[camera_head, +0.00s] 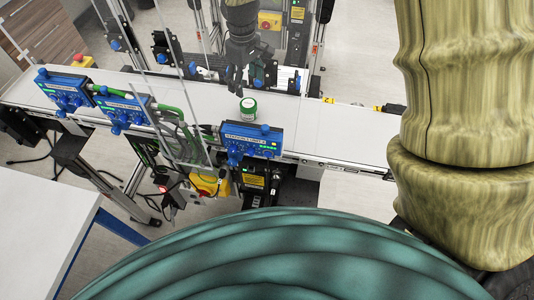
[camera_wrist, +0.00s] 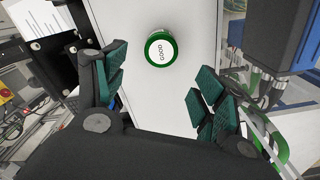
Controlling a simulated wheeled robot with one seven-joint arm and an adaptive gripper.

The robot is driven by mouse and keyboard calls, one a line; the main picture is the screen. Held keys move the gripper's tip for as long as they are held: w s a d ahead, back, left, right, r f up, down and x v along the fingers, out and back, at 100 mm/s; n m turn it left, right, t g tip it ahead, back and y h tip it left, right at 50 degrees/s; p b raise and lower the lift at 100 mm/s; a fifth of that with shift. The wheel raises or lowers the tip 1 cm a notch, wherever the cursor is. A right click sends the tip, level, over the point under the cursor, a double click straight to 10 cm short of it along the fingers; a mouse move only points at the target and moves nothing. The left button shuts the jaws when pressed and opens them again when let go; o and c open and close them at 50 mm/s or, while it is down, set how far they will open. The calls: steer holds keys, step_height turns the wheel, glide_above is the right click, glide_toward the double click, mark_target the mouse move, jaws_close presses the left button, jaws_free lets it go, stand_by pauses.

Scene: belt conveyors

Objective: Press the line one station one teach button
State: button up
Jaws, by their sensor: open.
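Three blue station boxes stand along the near edge of the belt in the head view: a left one (camera_head: 65,90), a middle one (camera_head: 122,110) and a right one (camera_head: 251,140). Each carries a label and small controls. The right label seems to begin "STATION 1"; the rest is too small to read surely, and I cannot single out the teach button. My gripper (camera_head: 236,88) is above the belt, behind the right box and apart from it. In the wrist view my gripper (camera_wrist: 162,76) is open and empty, its green-padded fingers spread.
A round green-and-white can (camera_head: 248,107) stands on the white belt (camera_head: 330,122) below my gripper; in the wrist view the can (camera_wrist: 161,48) reads "GOOD". Clear upright panels and green tubes stand near the middle box. A yellow emergency-stop box (camera_head: 208,184) hangs below the belt.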

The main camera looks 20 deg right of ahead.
jaws_close()
stand_by(0.5)
steer(key=shift+w, duration=0.1)
stand_by(0.8)
